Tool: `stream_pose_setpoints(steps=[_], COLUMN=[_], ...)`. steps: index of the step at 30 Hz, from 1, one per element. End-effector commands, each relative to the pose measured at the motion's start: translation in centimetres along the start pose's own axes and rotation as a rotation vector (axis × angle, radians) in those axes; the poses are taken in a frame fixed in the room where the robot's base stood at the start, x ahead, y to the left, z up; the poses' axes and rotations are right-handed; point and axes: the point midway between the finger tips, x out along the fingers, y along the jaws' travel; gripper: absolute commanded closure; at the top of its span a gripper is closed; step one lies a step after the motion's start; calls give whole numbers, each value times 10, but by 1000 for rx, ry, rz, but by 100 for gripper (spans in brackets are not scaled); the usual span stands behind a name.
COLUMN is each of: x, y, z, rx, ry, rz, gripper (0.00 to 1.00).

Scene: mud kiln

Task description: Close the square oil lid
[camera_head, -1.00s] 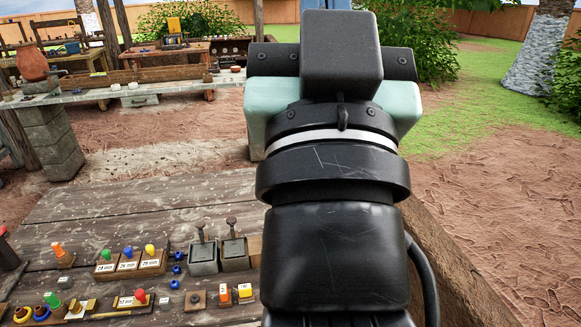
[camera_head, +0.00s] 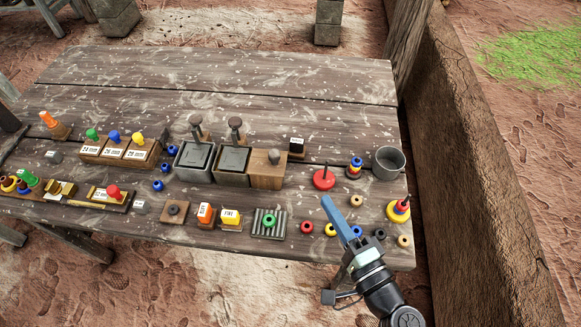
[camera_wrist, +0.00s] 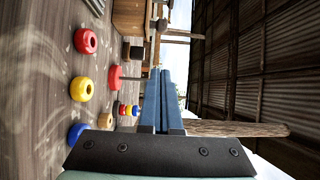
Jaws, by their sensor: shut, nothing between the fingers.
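A wooden block (camera_head: 268,172) with a grey knob adjoins the right box. I cannot tell which part is the square oil lid, or how it is set. My gripper (camera_head: 326,202) is at the right of the table, to the right of and nearer than the boxes. Its blue fingers (camera_wrist: 165,78) are together and empty.
Near my gripper are a red disc with a post (camera_head: 324,179), a small stacked-ring post (camera_head: 354,168), a grey cup (camera_head: 389,162) and several loose rings, including a yellow one (camera_head: 331,230). The far table half (camera_head: 220,75) is clear. A low wall (camera_head: 470,170) runs along the right.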

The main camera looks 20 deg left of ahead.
Motion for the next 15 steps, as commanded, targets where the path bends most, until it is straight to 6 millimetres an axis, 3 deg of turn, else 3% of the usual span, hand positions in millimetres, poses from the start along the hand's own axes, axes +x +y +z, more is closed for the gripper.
stream_pose_setpoints(steps=[13,15], x=[92,101], y=[-2,-3], z=[0,10], rx=[-6,-3], ry=[-5,-6], rz=[1,3], gripper=[100,100])
